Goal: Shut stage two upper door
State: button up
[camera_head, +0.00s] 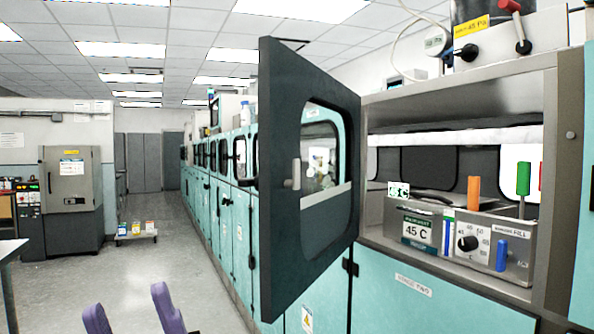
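The upper door (283,245) is a dark grey panel with a rounded window and a small light handle (293,174). It stands wide open, swung out toward me from the left side of a cabinet bay. The lower teal panel (430,300) of that bay carries a small label that seems to read stage two. The open compartment shows a control box (490,240) with a 45 C sign. My gripper (135,315) shows as two purple fingers at the bottom edge, spread apart and empty, left of and below the door, not touching it.
A row of teal cabinets (222,210) runs back along the right. The grey floor (150,275) on the left is open. A low trolley (136,236) with small boxes, a grey machine (72,190) and a table edge (12,247) stand at left.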

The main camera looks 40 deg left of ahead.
aim_at(299, 239)
jog(key=i+j, duration=0.15)
jog(key=j, duration=0.25)
jog(key=i+j, duration=0.1)
jog(key=j, duration=0.3)
jog(key=i+j, duration=0.15)
jog(key=j, duration=0.25)
jog(key=i+j, duration=0.15)
jog(key=j, duration=0.25)
jog(key=i+j, duration=0.15)
jog(key=j, duration=0.25)
jog(key=k+u, duration=0.05)
